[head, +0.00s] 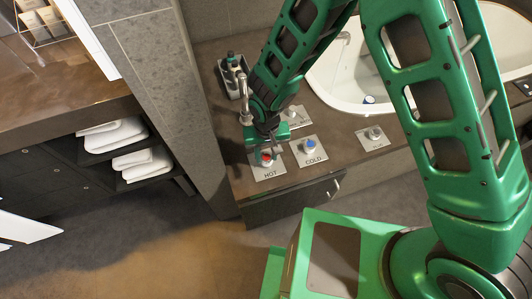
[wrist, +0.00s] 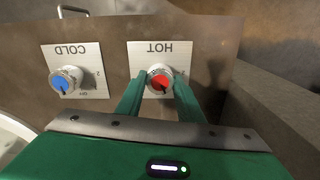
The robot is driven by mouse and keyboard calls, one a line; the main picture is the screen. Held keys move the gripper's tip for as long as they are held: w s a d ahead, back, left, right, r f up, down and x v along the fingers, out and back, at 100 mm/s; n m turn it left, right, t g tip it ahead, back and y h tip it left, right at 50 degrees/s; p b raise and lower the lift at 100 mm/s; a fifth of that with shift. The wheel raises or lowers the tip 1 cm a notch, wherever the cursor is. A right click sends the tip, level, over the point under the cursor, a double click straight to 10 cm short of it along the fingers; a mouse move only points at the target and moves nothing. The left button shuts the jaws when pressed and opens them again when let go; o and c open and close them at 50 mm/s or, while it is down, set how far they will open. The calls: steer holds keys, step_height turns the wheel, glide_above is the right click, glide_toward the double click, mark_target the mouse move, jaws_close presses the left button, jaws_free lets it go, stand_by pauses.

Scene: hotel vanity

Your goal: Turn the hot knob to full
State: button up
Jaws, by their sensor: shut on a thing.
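The hot knob (head: 266,158) has a red top and sits on a square plate marked HOT at the front of the dark counter. It also shows in the wrist view (wrist: 160,79), with a dark pointer line on its red face. My gripper (head: 267,150) is shut on the hot knob, coming from above. In the wrist view its two green fingers (wrist: 158,92) lie on either side of the knob. The scale on the hot plate is mostly hidden by the fingers and the knob, so I cannot read the setting.
The blue-topped cold knob (head: 309,145) stands on its own plate close beside. Another knob (head: 374,134) is farther right. A white basin (head: 330,95) lies behind, a bottle caddy (head: 233,75) at the back left. A grey wall edge (head: 190,110) rises left of the counter.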

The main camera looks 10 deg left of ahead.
mark_target(267, 157)
steer(key=n, duration=1.2)
steer(key=shift+a+n, duration=0.1)
steer(key=shift+n, duration=0.3)
stand_by(0.3)
steer(key=o, duration=1.1)
steer(key=shift+r, duration=0.1)
step_height(267, 157, up, 11)
steer(key=shift+f, duration=0.2)
steer(key=shift+w, duration=0.1)
